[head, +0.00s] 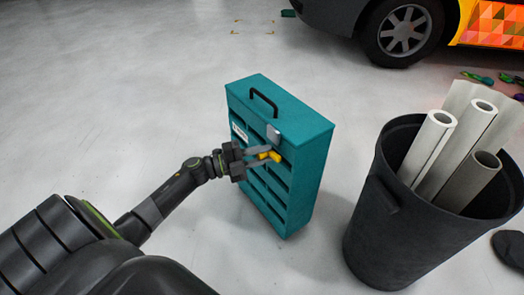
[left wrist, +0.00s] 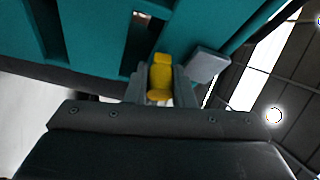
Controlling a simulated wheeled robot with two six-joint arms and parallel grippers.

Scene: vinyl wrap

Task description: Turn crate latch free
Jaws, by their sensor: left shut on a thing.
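A teal crate (head: 309,170) stands upright on the floor in the middle of the head view, with slotted openings in its front and a black handle on top. A yellow latch (head: 274,156) sits on its front near the upper right. My left gripper (head: 263,157) is shut on the latch. In the left wrist view the yellow latch (left wrist: 160,78) stands between the two grey fingers, against the teal crate face (left wrist: 90,30). A small grey plate (left wrist: 207,65) is beside it, also visible in the head view (head: 273,134). My right gripper is not in view.
A black bin (head: 385,225) holding several rolls (head: 428,145) stands to the right of the crate. A vehicle wheel (head: 404,32) is at the back right. Small coloured tools (head: 478,77) lie behind the bin. The floor left of the crate is clear.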

